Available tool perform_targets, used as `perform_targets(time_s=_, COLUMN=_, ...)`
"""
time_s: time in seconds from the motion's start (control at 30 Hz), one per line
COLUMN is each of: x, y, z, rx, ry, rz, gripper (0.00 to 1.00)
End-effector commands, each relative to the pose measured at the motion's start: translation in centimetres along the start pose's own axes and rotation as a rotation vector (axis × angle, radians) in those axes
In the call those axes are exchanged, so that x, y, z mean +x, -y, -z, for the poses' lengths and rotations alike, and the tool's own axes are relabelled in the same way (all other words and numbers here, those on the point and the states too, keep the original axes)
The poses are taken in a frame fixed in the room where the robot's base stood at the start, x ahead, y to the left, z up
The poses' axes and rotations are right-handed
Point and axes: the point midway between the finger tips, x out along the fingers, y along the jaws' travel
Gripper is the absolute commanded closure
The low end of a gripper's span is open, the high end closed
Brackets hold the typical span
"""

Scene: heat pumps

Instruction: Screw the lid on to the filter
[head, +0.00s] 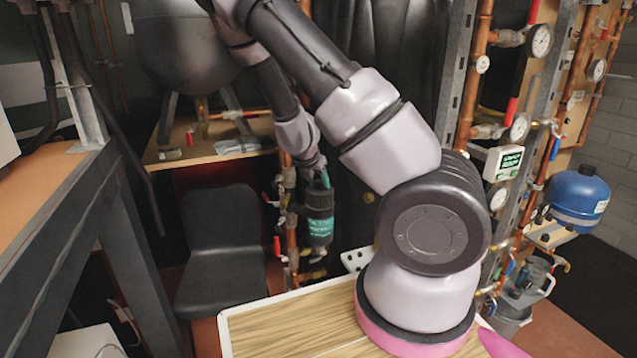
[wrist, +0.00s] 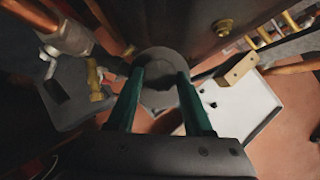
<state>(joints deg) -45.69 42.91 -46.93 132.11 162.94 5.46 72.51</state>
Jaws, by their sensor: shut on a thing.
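My gripper (head: 319,225) hangs down in front of the copper pipework in the middle of the head view. In the wrist view its two green fingers (wrist: 160,84) are closed on the sides of a dark grey round piece (wrist: 160,58), which looks like the lid. Its underside is hidden. Whether the lid touches anything below cannot be told.
Copper pipes with valves (head: 291,240) stand close by my gripper. A white tray-like box (wrist: 238,112) lies below right in the wrist view, and a brass fitting (wrist: 95,82) is at left. A black chair (head: 222,250) and a blue tank (head: 578,192) stand farther off.

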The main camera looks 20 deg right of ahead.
Motion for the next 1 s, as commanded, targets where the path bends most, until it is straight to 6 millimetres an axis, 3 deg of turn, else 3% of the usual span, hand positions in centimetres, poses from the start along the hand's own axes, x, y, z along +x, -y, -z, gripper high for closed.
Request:
perform_targets(time_s=0.03, x=0.0, y=-0.4, z=-0.2, rx=0.027, ry=0.005, rz=0.012, gripper=1.00)
perform_targets(time_s=0.07, x=0.0, y=-0.3, z=-0.2, rx=0.033, ry=0.004, rz=0.016, gripper=0.41)
perform_targets(time_s=0.13, x=0.0, y=-0.2, z=-0.2, rx=0.031, ry=0.003, rz=0.015, gripper=0.14)
perform_targets(time_s=0.57, x=-0.8, y=-0.2, z=-0.1, rx=0.028, ry=0.001, rz=0.015, gripper=0.14)
perform_targets(time_s=1.0, x=-8.9, y=-0.5, z=0.0, rx=0.026, ry=0.001, rz=0.012, gripper=0.14)
